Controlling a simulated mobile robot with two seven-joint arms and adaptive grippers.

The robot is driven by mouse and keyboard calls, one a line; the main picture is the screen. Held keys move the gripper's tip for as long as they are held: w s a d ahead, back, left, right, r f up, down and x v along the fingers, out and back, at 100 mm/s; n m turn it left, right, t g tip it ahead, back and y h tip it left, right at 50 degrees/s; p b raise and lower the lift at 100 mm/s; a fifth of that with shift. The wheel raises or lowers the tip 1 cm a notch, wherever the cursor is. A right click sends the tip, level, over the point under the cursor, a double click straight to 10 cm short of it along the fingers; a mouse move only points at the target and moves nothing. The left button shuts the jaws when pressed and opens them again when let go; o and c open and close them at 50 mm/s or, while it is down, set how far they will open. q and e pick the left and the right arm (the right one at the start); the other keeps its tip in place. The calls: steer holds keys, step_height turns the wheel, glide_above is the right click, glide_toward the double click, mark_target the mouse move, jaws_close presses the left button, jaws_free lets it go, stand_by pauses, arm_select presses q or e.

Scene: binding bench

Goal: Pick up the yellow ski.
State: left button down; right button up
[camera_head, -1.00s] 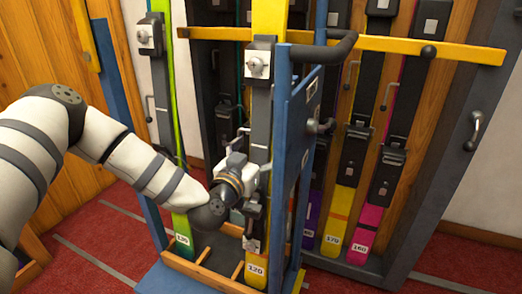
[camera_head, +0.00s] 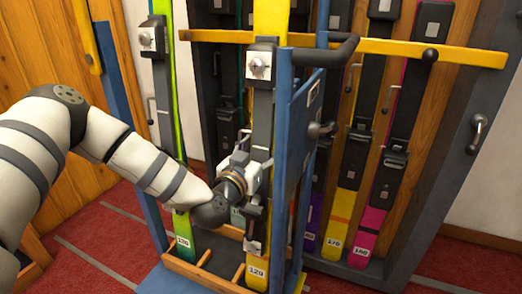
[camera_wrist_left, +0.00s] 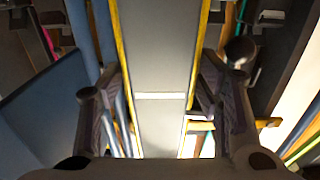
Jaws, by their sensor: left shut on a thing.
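The yellow ski (camera_head: 262,118) stands upright in the blue rack (camera_head: 295,150), its yellow tip going out of the top of the head view. A dark binding runs along it and a numbered label marks its foot. My left gripper (camera_head: 252,175) is shut on the ski at its lower binding section. In the left wrist view the ski (camera_wrist_left: 158,40) runs between the two fingers of my left gripper (camera_wrist_left: 160,75), grey-faced with yellow edges. The exact contact is dark there. My right gripper is not in view.
A green ski (camera_head: 183,225) stands left in the same rack. A yellow crossbar (camera_head: 390,47) and a dark padded arm (camera_head: 327,52) are close on the right. A wooden cabinet (camera_head: 425,160) behind holds several skis. Red carpet (camera_head: 95,245) is open at the left.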

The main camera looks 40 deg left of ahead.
mark_target(261, 75)
arm_select(q)
step_height(261, 75, up, 18)
steer(key=p, duration=0.6)
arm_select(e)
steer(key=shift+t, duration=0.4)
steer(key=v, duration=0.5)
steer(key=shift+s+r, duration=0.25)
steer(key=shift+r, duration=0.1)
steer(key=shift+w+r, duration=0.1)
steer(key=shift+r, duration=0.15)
arm_select(q)
steer(key=shift+r+p, duration=0.1)
steer(key=shift+p, duration=0.3)
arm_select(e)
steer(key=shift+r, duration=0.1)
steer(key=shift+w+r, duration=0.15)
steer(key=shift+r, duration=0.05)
